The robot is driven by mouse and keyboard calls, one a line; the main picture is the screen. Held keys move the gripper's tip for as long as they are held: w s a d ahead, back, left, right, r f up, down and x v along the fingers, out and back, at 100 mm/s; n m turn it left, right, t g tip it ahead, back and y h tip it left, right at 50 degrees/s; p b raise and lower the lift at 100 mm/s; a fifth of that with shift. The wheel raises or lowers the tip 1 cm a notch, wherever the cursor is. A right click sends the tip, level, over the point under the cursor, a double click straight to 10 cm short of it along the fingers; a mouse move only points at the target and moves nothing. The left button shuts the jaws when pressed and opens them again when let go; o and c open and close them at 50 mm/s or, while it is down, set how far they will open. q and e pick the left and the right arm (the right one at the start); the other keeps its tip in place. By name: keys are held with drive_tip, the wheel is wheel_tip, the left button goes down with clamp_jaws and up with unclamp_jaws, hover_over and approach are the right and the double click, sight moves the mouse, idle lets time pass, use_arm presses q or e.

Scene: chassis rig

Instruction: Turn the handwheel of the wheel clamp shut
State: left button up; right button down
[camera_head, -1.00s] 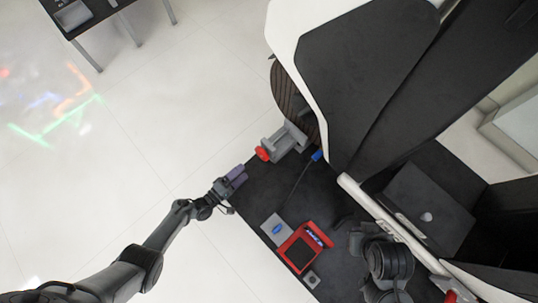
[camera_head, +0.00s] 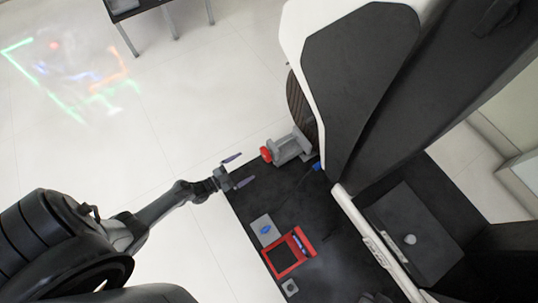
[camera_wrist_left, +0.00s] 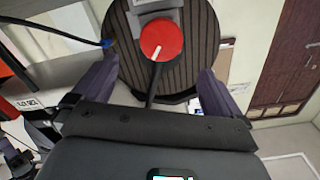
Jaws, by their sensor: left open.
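The wheel clamp (camera_head: 290,148) is a grey block against the dark ribbed wheel (camera_head: 297,100). Its red handwheel (camera_head: 266,154) faces left in the head view. In the left wrist view the red handwheel (camera_wrist_left: 161,41) shows a white mark, with the grey clamp behind it and the ribbed tyre (camera_wrist_left: 203,30) around it. My left gripper (camera_head: 239,170) is open and empty, a short way left of and below the handwheel, apart from it. In the left wrist view its fingers (camera_wrist_left: 153,92) stand wide apart, with the handwheel ahead between them. My right gripper is not in view.
A dark mat or platform (camera_head: 290,195) lies beside the vehicle (camera_head: 350,95). On it are a red device (camera_head: 288,254) and a grey box with a blue mark (camera_head: 265,230). A blue-ended cable (camera_head: 316,167) lies near the clamp.

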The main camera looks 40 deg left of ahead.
sight(263, 155)
use_arm(q)
drive_tip(key=b+x, duration=0.3)
drive_tip(key=x, duration=0.5)
drive_tip(key=shift+w+f, duration=0.15)
drive_tip(key=shift+w, duration=0.2)
drive_tip(key=shift+b+x, duration=0.3)
drive_tip(key=shift+x, duration=0.65)
drive_tip(key=c, duration=1)
